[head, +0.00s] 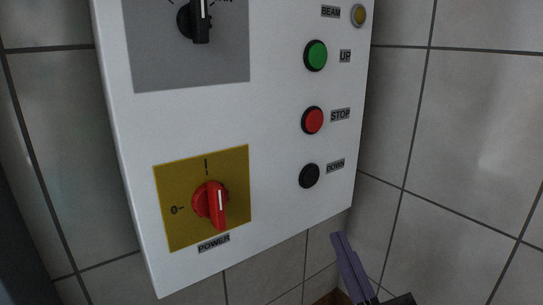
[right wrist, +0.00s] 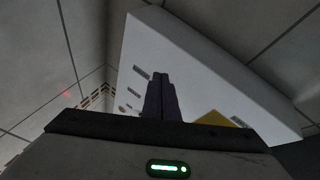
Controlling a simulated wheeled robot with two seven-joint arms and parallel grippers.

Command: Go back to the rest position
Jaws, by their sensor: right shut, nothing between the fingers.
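My right gripper (head: 338,238) shows at the lower right of the head view, below the bottom right corner of the control box (head: 275,145). Its purple-grey fingers are together and hold nothing. In the right wrist view its fingers (right wrist: 159,84) point up the picture, with the white box (right wrist: 190,65) behind them. The gripper looks apart from the buttons in the head view. My left gripper is in neither view.
The box carries a red power knob (head: 211,205) on a yellow plate, a black knob (head: 195,22), and green up (head: 316,55), red stop (head: 313,120) and black down (head: 309,176) buttons. A tiled wall (head: 455,130) stands behind. Space right of the box looks free.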

